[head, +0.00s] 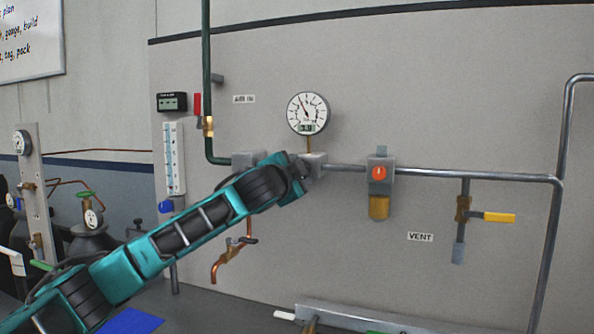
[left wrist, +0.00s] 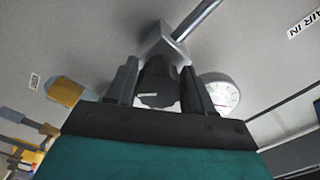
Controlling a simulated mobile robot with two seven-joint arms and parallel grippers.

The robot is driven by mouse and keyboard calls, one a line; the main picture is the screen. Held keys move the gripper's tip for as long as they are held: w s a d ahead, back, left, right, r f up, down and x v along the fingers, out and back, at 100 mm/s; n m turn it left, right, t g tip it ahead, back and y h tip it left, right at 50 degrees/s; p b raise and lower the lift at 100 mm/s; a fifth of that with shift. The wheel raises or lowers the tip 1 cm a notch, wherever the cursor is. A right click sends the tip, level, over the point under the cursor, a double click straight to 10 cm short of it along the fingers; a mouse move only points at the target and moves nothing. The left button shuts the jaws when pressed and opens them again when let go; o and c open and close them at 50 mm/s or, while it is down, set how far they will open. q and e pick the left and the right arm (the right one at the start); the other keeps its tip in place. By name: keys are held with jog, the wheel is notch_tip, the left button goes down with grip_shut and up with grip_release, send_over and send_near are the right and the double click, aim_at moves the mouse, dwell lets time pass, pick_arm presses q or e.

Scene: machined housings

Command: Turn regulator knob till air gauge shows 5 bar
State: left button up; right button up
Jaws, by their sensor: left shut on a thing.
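The air gauge (head: 308,113) is a round white dial on the wall above the pipe; its needle points up and slightly left. Its numbers and small display are too small to read. It also shows tilted in the left wrist view (left wrist: 222,93). The regulator knob (left wrist: 157,84) is black with a white mark, in front of a grey block (head: 316,163). My left gripper (head: 301,172) is at that block below the gauge. In the left wrist view its two fingers (left wrist: 160,88) are shut on the knob, one on each side. My right gripper is not in view.
Right along the pipe are a grey unit with an orange dial (head: 379,173) and amber bowl (head: 379,207), then a yellow-handled valve (head: 499,217) near the VENT label (head: 420,237). A red-handled valve (head: 197,106) and a copper tap (head: 222,266) are left.

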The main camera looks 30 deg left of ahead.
pick_arm(q)
jog(key=shift+m, duration=1.6)
jog(key=o, duration=1)
jog(key=shift+c, duration=0.2)
jog(key=b+v, duration=0.2)
jog(key=v, duration=1.1)
jog(key=shift+w, duration=0.1)
